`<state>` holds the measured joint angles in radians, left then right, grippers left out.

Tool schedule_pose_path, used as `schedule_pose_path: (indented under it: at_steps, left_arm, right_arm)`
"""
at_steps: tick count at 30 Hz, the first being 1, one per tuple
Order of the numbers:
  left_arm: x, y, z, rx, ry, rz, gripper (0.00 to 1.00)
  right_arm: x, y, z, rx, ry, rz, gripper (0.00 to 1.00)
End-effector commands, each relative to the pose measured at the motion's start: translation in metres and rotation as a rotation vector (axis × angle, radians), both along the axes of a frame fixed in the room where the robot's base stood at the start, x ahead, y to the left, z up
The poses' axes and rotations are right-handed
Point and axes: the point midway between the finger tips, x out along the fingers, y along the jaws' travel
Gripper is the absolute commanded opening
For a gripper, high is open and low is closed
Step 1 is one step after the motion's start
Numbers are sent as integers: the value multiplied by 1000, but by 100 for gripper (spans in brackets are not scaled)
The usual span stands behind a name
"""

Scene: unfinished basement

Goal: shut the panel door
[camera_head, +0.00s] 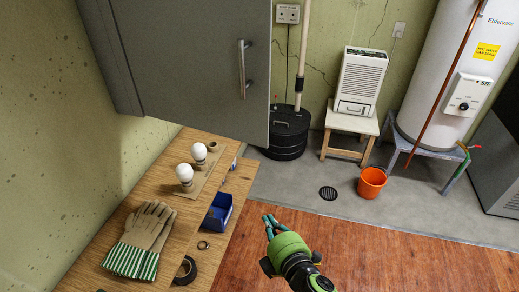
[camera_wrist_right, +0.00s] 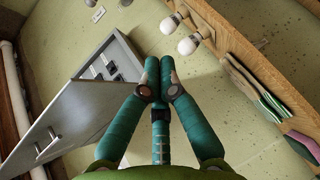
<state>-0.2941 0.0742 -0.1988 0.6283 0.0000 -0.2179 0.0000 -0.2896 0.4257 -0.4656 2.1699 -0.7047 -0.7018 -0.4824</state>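The panel door (camera_head: 190,60) is a large grey sheet with a silver bar handle (camera_head: 245,68), standing swung out from the grey panel box (camera_head: 97,50) on the left wall. In the right wrist view the door (camera_wrist_right: 85,115) stands open, with its handle (camera_wrist_right: 47,140) at lower left and the panel's inside with dark switches (camera_wrist_right: 105,66) showing. My right gripper (camera_head: 268,220) is over the floor, below and apart from the door. Its green fingers (camera_wrist_right: 159,72) are together with nothing between them. My left gripper is not in view.
A wooden bench (camera_head: 88,270) below the panel holds bulbs (camera_head: 199,152), gloves (camera_head: 140,240), a blue bin (camera_head: 218,212) and black tape (camera_head: 185,270). A black sump bin (camera_head: 289,134), stool (camera_head: 348,122), orange bucket (camera_head: 372,183) and water heater (camera_head: 445,60) stand behind. The middle floor is clear.

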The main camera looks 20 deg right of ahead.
Motion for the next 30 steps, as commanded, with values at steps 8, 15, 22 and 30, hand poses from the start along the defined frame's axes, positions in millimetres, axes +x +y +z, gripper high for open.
schedule_pose_path:
  at_steps: [8, 15, 22, 30]
  left_arm:
    - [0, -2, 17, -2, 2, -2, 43]
    - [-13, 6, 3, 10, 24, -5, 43]
    - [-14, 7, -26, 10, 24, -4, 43]
    - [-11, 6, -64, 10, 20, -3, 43]
  right_arm:
    - [-24, 12, 148, -90, -262, 39, 0]
    - [-16, 12, 159, -96, -294, 36, 0]
    - [9, 14, 156, -95, -296, 36, 0]
    - [38, 16, 154, -92, -295, 35, 0]
